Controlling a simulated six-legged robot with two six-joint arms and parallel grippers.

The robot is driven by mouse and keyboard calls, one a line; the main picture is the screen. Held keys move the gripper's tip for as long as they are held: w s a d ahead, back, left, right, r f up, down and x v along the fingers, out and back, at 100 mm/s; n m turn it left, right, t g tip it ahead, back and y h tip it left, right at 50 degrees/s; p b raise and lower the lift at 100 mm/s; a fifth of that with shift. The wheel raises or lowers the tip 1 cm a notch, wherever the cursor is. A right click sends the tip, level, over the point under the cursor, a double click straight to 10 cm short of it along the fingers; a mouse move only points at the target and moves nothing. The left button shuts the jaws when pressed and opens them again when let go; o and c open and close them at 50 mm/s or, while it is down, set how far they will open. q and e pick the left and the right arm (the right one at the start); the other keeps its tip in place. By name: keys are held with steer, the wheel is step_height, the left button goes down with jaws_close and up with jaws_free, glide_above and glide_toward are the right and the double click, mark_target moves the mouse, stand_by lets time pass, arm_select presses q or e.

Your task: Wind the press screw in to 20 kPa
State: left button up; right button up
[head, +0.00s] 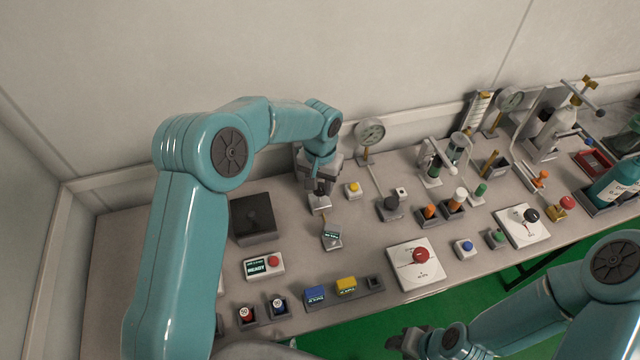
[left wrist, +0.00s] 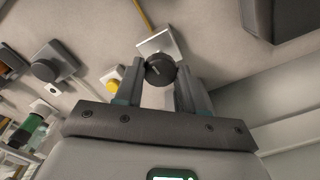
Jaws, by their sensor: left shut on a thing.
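My left gripper (head: 319,190) reaches down at the back of the bench and is shut on a dark round knob (left wrist: 161,70), which I take to be the press screw. In the left wrist view the knob sits between the two fingers. It belongs to a small pale block (left wrist: 156,43), which also shows in the head view (head: 320,207). A thin brass tube runs from the block toward a small grey meter (head: 332,237) with a green display. Its reading is too small to read. My right gripper (head: 405,343) is empty-looking at the bottom edge; its jaws are unclear.
A dark square box (head: 253,218) stands left of the block, and a yellow button (head: 353,189) stands to its right. A dial gauge (head: 370,132) stands behind. A white panel with a red knob (head: 418,263) lies toward the front. Bare bench lies around the meter.

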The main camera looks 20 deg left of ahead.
mark_target(320, 187)
arm_select(q)
steer(key=shift+m, duration=0.5)
steer(key=o, duration=1.1)
steer(key=shift+r, duration=0.1)
steer(key=shift+c, duration=0.2)
step_height(320, 187, up, 16)
steer(key=shift+r, duration=0.15)
